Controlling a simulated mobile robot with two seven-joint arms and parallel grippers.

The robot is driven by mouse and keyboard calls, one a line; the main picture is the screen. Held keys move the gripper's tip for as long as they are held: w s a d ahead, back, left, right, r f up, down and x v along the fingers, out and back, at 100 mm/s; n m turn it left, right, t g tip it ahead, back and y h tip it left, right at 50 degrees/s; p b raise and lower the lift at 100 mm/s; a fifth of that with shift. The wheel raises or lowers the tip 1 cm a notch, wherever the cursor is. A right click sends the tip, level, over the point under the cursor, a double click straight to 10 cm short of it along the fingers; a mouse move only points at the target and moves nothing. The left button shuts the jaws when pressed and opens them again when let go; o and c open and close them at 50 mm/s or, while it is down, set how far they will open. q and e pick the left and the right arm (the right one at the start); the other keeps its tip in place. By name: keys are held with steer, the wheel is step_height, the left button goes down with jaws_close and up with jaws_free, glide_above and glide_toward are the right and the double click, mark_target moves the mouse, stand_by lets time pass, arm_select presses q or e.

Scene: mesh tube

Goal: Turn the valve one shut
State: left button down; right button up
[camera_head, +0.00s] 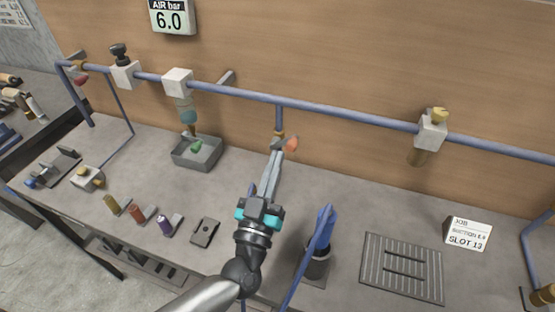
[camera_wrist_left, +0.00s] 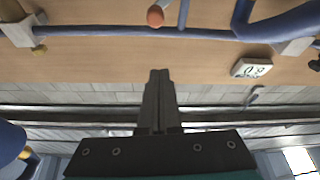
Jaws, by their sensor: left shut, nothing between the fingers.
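A blue pipe (camera_head: 330,108) runs along the wooden wall. A short drop from it carries a brass fitting and an orange-red handle (camera_head: 291,143). In the left wrist view, an orange knob (camera_wrist_left: 155,16) shows beside the pipe at the top. My left gripper (camera_head: 278,155) is shut and empty, its long grey fingers pointing up close to the orange-red handle; contact cannot be told. The shut fingers also show in the left wrist view (camera_wrist_left: 159,73). Other fittings are a black knob (camera_head: 119,51) and a yellow knob (camera_head: 439,115). No label tells which is valve one. My right gripper is out of view.
A grey tray (camera_head: 210,158) stands below the filter unit (camera_head: 178,82). Small coloured parts lie on the bench at left. A dark cup (camera_head: 317,265) with blue pieces stands right of my arm. A slotted plate (camera_head: 385,285) and a slot sign (camera_head: 467,234) are at right.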

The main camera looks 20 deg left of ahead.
arm_select(q)
steer(key=x, duration=0.8)
steer(key=shift+s+d+f+b, duration=0.15)
steer(key=shift+f+b, duration=0.1)
steer(key=shift+f, duration=0.8)
steer(key=shift+d+f+b, duration=0.15)
steer(key=shift+f+b, duration=0.05)
steer(key=shift+f, duration=0.8)
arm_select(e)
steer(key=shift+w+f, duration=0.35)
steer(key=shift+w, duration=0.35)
arm_select(q)
steer(key=shift+d+f+m, duration=0.1)
steer(key=shift+d+m, duration=0.1)
steer(key=shift+m, duration=0.2)
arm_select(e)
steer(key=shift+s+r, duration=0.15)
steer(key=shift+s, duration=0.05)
